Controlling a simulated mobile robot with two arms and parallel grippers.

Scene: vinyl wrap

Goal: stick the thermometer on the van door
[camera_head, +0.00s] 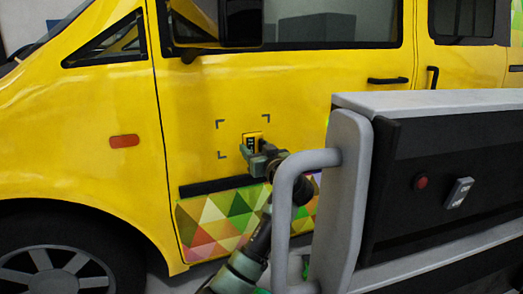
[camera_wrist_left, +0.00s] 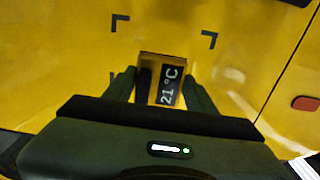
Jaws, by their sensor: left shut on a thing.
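The yellow van door (camera_head: 290,100) fills the middle of the head view, with dark corner marks (camera_head: 265,119) framing an area on it. The thermometer (camera_head: 252,138) is a small yellow and black piece at that area. In the left wrist view the thermometer (camera_wrist_left: 162,80) reads 21 °C and sits between the fingers. My left gripper (camera_head: 258,152) is shut on it, in front of the door within the marks. I cannot tell whether the thermometer touches the door. In the left wrist view two corner marks (camera_wrist_left: 120,22) show beyond it. My right gripper is not in view.
A grey and black machine (camera_head: 440,170) with a grey handle (camera_head: 290,180) stands at the right, close to my left arm. The door has a dark handle (camera_head: 388,80) and a colourful triangle-patterned panel (camera_head: 215,222) low down. A wheel (camera_head: 55,265) is at the lower left.

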